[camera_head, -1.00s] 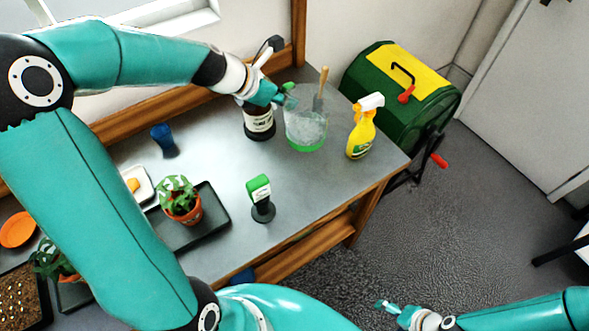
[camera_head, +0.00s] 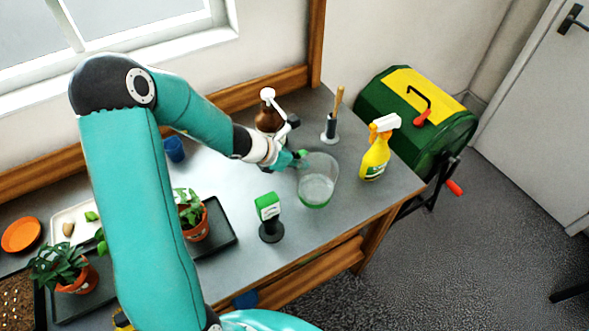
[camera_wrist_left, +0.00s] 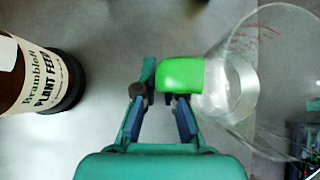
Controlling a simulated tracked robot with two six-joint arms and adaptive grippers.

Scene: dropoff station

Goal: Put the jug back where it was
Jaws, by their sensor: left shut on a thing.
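The jug is a clear, wide vessel with a green base and a green handle. In the head view the jug (camera_head: 318,181) is over the right part of the grey bench. In the left wrist view the jug (camera_wrist_left: 243,85) is at the right, with its green handle (camera_wrist_left: 182,75) toward my gripper. My left gripper (camera_head: 301,159) is shut on the handle; its fingers (camera_wrist_left: 162,97) meet at the handle's near end in the wrist view. I cannot tell whether the jug's base touches the bench. My right gripper is out of view.
A brown plant feed bottle (camera_head: 268,119) stands behind my left wrist. A wooden-handled tool stands in a holder (camera_head: 330,132) behind the jug. A yellow spray bottle (camera_head: 374,160) is right of it, a green-topped device (camera_head: 268,208) in front left. Bare bench (camera_head: 335,228) lies in front.

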